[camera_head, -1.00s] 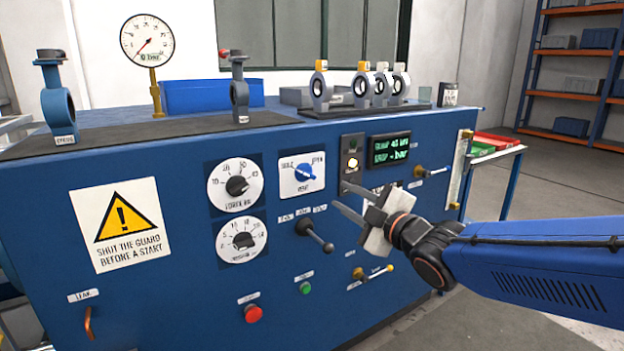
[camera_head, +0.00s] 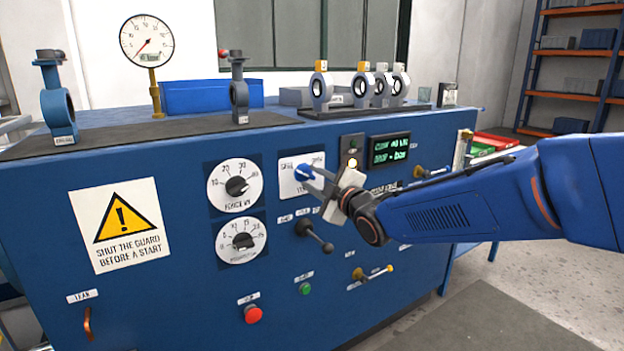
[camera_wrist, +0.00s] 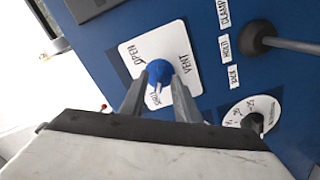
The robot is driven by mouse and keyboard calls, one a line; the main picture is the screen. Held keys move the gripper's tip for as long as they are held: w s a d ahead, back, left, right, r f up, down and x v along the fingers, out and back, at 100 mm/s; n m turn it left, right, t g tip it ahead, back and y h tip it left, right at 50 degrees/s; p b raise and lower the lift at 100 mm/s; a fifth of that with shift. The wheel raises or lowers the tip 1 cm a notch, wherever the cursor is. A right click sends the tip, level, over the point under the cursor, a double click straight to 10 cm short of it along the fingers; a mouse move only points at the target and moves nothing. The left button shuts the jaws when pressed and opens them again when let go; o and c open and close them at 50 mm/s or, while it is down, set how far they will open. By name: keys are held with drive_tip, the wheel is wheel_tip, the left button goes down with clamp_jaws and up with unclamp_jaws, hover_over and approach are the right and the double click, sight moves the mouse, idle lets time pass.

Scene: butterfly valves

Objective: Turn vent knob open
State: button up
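The vent knob (camera_wrist: 158,72) is blue and sits on a white plate (camera_wrist: 130,49) marked OPEN, VENT and SHUT. In the wrist view its pale mark points roughly to the SHUT label. My gripper (camera_wrist: 162,84) has its two fingers apart, one on each side of the knob, with the tips close to it. I cannot tell whether they touch it. In the head view my gripper (camera_head: 310,180) is in front of the plate (camera_head: 289,183). The knob (camera_head: 303,172) is partly covered there by the fingers.
A black lever (camera_head: 315,236) sticks out just below the plate. Two round dials (camera_head: 236,186) are to its left. A lit indicator (camera_head: 352,163) and a green display (camera_head: 390,149) are to the right. A red button (camera_head: 253,314) is lower down.

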drive_tip(key=shift+w+a, duration=0.35)
drive_tip(key=shift+w, duration=0.15)
clamp_jaws()
